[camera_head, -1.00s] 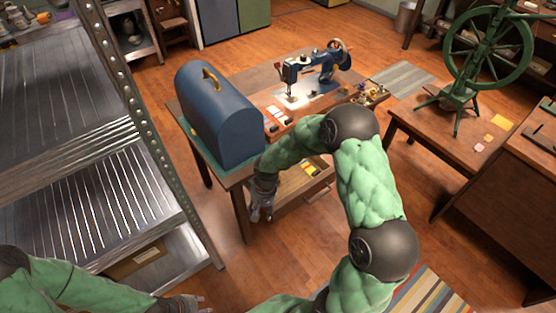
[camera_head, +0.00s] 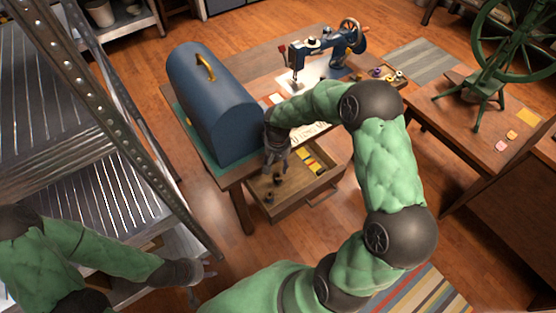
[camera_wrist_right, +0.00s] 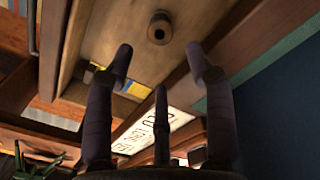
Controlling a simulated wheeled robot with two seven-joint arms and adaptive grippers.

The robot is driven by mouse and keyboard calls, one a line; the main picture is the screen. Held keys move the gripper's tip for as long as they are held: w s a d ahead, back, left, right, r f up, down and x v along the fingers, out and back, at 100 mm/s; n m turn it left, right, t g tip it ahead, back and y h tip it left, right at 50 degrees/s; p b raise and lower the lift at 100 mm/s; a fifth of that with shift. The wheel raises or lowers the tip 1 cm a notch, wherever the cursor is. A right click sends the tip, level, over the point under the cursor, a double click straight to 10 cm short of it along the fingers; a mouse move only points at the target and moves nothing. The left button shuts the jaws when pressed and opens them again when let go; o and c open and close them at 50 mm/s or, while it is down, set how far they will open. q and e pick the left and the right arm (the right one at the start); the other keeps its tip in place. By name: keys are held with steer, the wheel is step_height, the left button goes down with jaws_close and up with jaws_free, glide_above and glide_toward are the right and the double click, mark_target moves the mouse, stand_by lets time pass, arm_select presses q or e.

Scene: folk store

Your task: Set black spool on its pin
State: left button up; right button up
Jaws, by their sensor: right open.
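A small dark spool (camera_wrist_right: 159,28) stands in the open drawer, its round top with a centre hole facing the right wrist view. Small dark upright pieces also show in the drawer in the head view (camera_head: 268,197); I cannot tell which is the black spool. My right gripper (camera_head: 276,165) points down over the drawer's left part. Its spread fingers (camera_wrist_right: 159,62) hold nothing, and the spool lies beyond the fingertips. My left gripper (camera_head: 205,275) is low at the left, beside the metal shelving, its fingers too small to judge. I cannot make out the pin.
The drawer (camera_head: 310,200) holds yellow and dark packets (camera_head: 313,165). Above it, the table carries a blue domed case (camera_head: 215,105), a sewing machine (camera_head: 325,50) and a tray of small spools (camera_head: 385,77). A spinning wheel (camera_head: 485,80) stands on the right table. Metal shelving (camera_head: 80,150) is at left.

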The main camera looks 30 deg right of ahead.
steer(key=shift+f+b, duration=2.9)
steer(key=shift+f, duration=1.35)
steer(key=c, duration=0.8)
steer(key=shift+r, duration=0.1)
steer(key=shift+r+p, duration=1.8)
steer(key=shift+r, duration=0.7)
